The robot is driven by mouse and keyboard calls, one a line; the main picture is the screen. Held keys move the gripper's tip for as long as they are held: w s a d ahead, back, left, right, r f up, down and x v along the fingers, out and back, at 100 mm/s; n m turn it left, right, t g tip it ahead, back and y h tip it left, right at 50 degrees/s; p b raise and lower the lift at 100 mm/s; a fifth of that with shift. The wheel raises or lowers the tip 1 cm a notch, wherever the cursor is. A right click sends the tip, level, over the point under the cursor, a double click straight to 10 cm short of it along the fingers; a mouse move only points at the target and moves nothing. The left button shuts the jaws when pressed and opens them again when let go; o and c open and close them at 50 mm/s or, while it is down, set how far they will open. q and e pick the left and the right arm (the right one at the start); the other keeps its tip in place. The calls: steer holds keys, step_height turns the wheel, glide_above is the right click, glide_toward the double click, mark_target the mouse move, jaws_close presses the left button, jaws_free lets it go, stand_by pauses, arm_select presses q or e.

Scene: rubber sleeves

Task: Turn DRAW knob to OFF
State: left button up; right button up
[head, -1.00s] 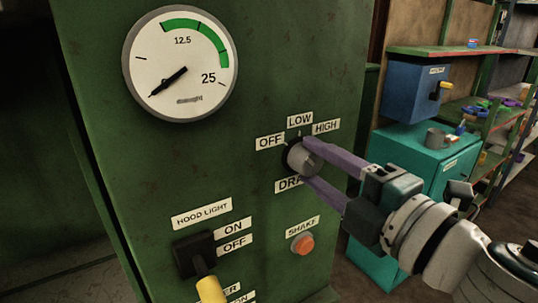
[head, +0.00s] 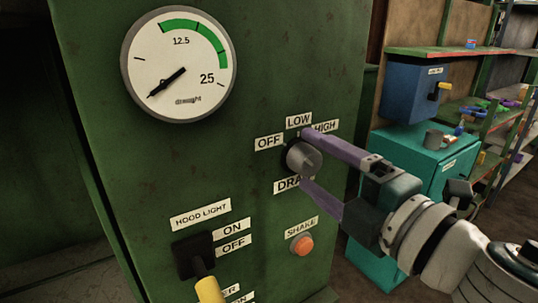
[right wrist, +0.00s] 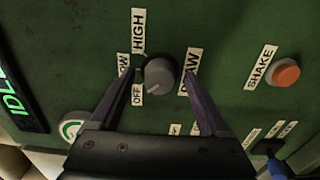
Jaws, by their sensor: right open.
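The DRAW knob (head: 304,157) is a round grey knob on a dark collar, on the green panel. OFF (head: 268,142), LOW (head: 298,120) and HIGH (head: 325,127) labels surround its upper side. In the right wrist view the knob (right wrist: 159,73) sits between the spread fingertips (right wrist: 162,72), with gaps on both sides. My left gripper is not in view.
A draught gauge (head: 179,65) is at upper left, its needle at lower left. Below are the hood light lever (head: 208,288) with a yellow handle and an orange SHAKE button (head: 302,245). A teal cabinet (head: 425,160) and shelves stand to the right.

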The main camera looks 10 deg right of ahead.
steer(key=b+v, duration=0.2)
steer(key=v, duration=0.8)
stand_by(0.3)
